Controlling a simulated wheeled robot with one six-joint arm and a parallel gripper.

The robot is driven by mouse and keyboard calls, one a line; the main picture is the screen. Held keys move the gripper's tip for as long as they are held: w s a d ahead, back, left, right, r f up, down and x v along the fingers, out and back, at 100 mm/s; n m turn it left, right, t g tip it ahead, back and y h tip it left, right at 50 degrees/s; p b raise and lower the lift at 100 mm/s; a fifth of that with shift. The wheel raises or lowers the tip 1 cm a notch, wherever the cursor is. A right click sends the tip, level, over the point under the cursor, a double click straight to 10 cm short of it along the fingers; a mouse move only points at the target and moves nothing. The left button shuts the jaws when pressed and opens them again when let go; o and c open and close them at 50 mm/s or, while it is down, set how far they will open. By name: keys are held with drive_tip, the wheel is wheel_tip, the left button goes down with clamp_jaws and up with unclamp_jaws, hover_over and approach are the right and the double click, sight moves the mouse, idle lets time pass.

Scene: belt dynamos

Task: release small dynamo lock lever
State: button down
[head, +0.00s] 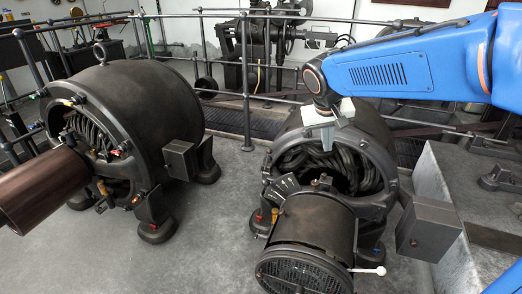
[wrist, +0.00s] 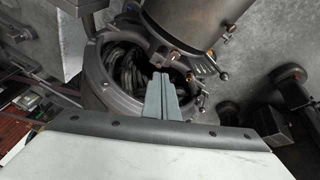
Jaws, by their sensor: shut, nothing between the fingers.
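The small dynamo (head: 372,150) stands at the right in the head view, a dark drum with coils inside and a cylinder at its front. It also shows in the wrist view (wrist: 96,72). A dark small lever (head: 322,182) stands on top between coils and cylinder; small levers also show by the ring in the wrist view (wrist: 199,100). A pale-handled lever (head: 368,271) sticks out right of the cylinder. I cannot tell which is the lock lever. My gripper (wrist: 162,77) is shut and empty, above the dynamo's opening; in the head view (head: 327,146) it points down.
A larger dynamo (head: 150,100) stands at the left with a brown cylinder (head: 45,187) in front. A grey block (head: 455,190) is close on the right. Dark railings (head: 246,90) run behind. Grey floor (head: 215,230) lies open between the dynamos.

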drive_tip(key=w+a+f+t+h, duration=0.1)
drive_tip(key=w+a+f, duration=0.3)
drive_tip(key=w+a, duration=0.4)
drive_tip(key=w+a+f, duration=0.4)
drive_tip(key=w+a, duration=0.2)
drive_tip(key=a, duration=0.4)
drive_tip(key=w+a+f+t+h, duration=0.1)
drive_tip(key=w+a+f, duration=0.2)
drive_tip(key=w+a, duration=0.5)
drive_tip(key=s+d+x, duration=0.1)
drive_tip(key=x, duration=1)
drive_tip(key=shift+d+n, duration=0.4)
drive_tip(key=shift+s, duration=0.15)
